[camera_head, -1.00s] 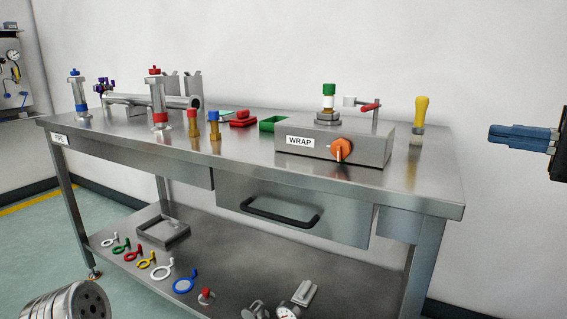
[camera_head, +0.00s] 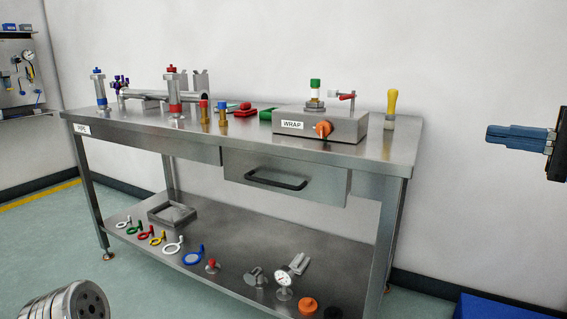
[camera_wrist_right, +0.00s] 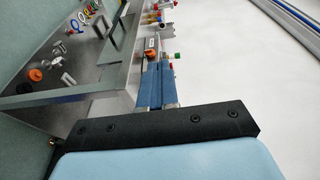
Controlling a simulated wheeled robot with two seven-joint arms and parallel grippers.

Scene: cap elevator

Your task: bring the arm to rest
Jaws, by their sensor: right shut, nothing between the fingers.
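My right gripper (camera_head: 490,136) is at the right of the head view, with its blue fingers together and empty, pointing left. It is apart from the steel workbench (camera_head: 384,160), in front of a bare wall. In the right wrist view the gripper's blue fingers (camera_wrist_right: 158,74) show closed, with the bench beyond them. My left gripper is not seen; a round metal part (camera_head: 68,303), likely my left arm, shows at the lower left.
Rings and gauges lie on the lower shelf (camera_head: 240,232). A blue object (camera_head: 500,308) lies at the lower right. Space around the right gripper looks clear.

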